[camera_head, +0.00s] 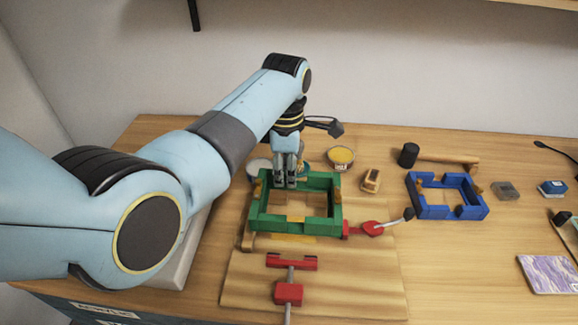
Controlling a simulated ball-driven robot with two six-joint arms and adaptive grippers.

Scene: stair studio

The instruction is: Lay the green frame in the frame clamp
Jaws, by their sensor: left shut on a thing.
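The green frame (295,227) is rectangular and sits over the far part of the frame clamp (320,285), a light wooden board with red clamp parts. My left gripper (286,186) comes down from above and is shut on the frame's far side. The frame looks level; whether it rests fully on the board or hangs slightly above it I cannot tell. One red clamp (288,292) lies in front of the frame, apart from it. Another red clamp (371,229) with a dark-tipped handle is at its right side. My right gripper is out of view.
A blue frame (446,197) lies to the right. A yellow-topped tin (340,156), a small wooden block (371,181), a black cylinder (408,154) and a wooden-handled tool (450,160) stand behind. A purple-patterned pad (549,273) lies at the right edge. Table at front right is clear.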

